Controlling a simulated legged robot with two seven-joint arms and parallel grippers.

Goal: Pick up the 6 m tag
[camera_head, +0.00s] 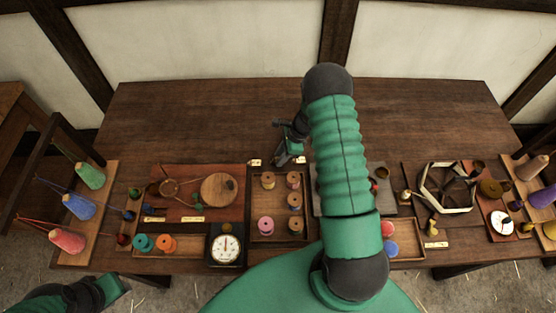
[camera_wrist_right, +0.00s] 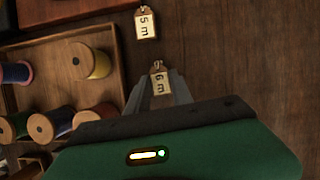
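The 6 m tag (camera_wrist_right: 161,83) is a small tan tag with a dark-edged label and a ring at its top. It lies on the dark table top. In the right wrist view it shows between the two grey fingers of my right gripper (camera_wrist_right: 160,92), which are apart. In the head view, my right gripper (camera_head: 288,143) is just beside a small tag (camera_head: 301,160) behind the spool tray. No grip on the tag shows. My left arm shows at the lower left, but its fingers are not visible.
A 5 m tag (camera_wrist_right: 146,24) lies close to the 6 m tag. A wooden tray (camera_head: 279,238) of spools stands in front. A dial (camera_head: 226,247), wooden boards and cone racks line the front. The back of the table is clear. My right arm hides part of the middle.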

